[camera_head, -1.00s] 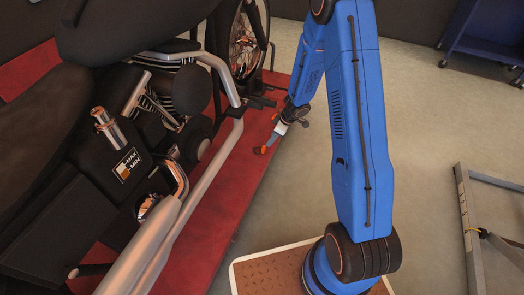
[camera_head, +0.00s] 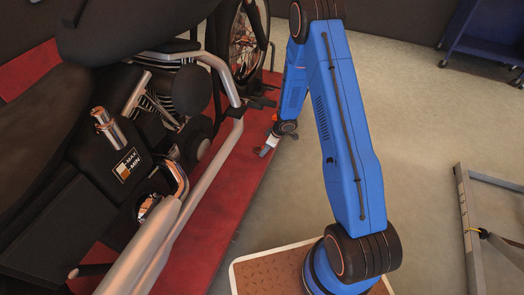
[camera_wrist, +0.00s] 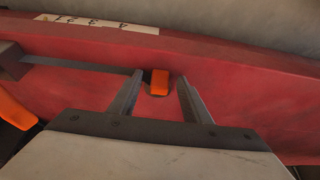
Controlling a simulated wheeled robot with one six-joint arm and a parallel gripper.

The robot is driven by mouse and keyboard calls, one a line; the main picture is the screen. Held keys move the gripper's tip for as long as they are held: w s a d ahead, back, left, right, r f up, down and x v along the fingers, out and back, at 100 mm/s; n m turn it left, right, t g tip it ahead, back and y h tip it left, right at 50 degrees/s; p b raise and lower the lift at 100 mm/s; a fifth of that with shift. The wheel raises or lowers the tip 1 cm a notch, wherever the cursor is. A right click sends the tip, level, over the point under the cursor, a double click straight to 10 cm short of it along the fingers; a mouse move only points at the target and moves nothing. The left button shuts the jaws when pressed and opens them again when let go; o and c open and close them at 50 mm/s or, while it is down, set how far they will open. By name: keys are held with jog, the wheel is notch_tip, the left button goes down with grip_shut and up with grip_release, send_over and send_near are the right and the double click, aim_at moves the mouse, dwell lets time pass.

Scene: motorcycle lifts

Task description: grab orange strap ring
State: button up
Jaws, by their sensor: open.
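An orange strap ring (camera_wrist: 159,82) shows in the wrist view, small and blocky, at the end of a dark strap (camera_wrist: 85,66) above the red lift platform (camera_wrist: 235,80). My gripper (camera_wrist: 160,76) is open. Its two fingertips appear on either side of the ring, with gaps visible on both sides; I cannot tell whether the ring is at fingertip depth. In the head view my gripper (camera_head: 265,152) points down and left over the platform's edge. The ring is not clearly visible there.
A motorcycle (camera_head: 120,150) with a silver bar along its side stands left on the red platform. In the wrist view a grey block (camera_wrist: 12,60) and a larger orange part (camera_wrist: 14,112) are at left.

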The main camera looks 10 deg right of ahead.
jog(key=shift+f, duration=0.1)
grip_shut()
